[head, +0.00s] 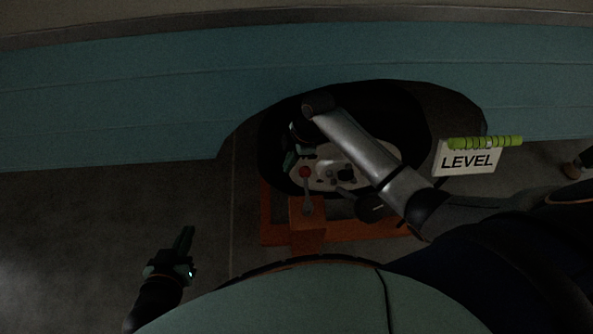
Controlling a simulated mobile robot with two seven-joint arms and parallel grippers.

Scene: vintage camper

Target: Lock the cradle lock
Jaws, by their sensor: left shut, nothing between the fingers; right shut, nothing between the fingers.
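An orange cradle (268,222) sits on the floor around the bottom of the camper's wheel (410,110). An orange block (308,235) on its near side carries a lever (307,192), which stands up and ends in a red knob (305,172). I take this lever to be the cradle lock. My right gripper (290,160) is shut and empty, just up and left of the red knob in the picture; I cannot tell if it touches it. My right forearm hides part of the wheel. My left gripper (187,238) is shut and empty above the floor, left of the cradle.
The teal camper side (110,95) runs across the back, with the wheel arch above the wheel. A white sign reading LEVEL (466,160) with a green strip (485,142) stands to the right. The dark floor (80,220) at left is clear.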

